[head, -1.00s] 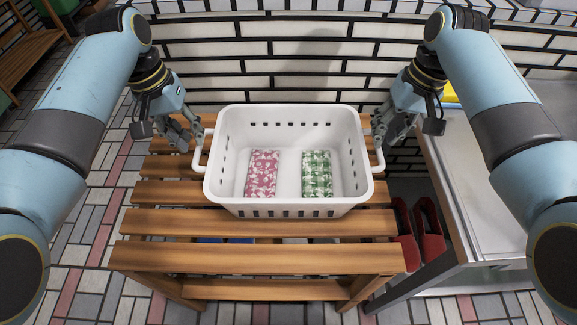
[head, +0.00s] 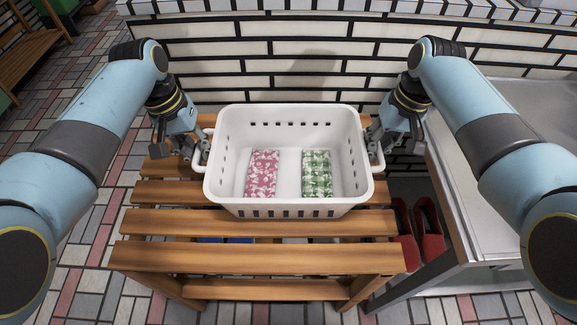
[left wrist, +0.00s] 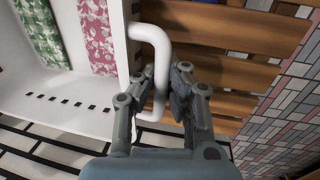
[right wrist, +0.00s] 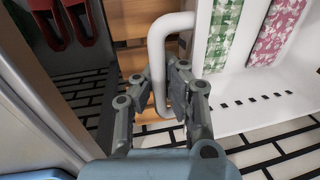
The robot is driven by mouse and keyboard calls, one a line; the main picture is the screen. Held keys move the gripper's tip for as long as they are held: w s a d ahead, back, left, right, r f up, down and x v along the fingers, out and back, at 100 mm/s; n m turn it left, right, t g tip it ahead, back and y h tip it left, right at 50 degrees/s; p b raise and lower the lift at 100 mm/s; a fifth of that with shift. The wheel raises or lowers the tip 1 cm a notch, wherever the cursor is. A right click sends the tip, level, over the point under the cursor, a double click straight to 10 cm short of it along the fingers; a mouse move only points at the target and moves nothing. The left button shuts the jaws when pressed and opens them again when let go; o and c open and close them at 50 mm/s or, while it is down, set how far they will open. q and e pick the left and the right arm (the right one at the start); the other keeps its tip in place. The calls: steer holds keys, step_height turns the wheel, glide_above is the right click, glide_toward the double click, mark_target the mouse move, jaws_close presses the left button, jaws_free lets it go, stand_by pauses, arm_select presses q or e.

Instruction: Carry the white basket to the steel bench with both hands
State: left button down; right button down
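The white basket (head: 288,206) stands upright on a slatted wooden bench, with a pink patterned packet (head: 262,172) and a green patterned packet (head: 317,174) lying inside. My left gripper (head: 187,150) is at the basket's left handle (head: 200,160). In the left wrist view this handle (left wrist: 160,50) passes between the open fingers (left wrist: 157,95). My right gripper (head: 382,143) is at the right handle (head: 378,160). In the right wrist view that handle (right wrist: 156,50) passes between the fingers (right wrist: 162,88), which look open with a small gap.
The wooden bench (head: 260,258) stands before a white brick wall (head: 290,50). The steel bench (head: 480,200) is to the right, its top partly hidden by my right arm. Red shoes (head: 428,230) are below, between the benches. Another wooden bench (head: 30,45) is far left.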

arm_select(q)
steer(key=shift+w+r, duration=0.1)
arm_select(e)
steer(key=shift+r, duration=0.1)
stand_by(0.3)
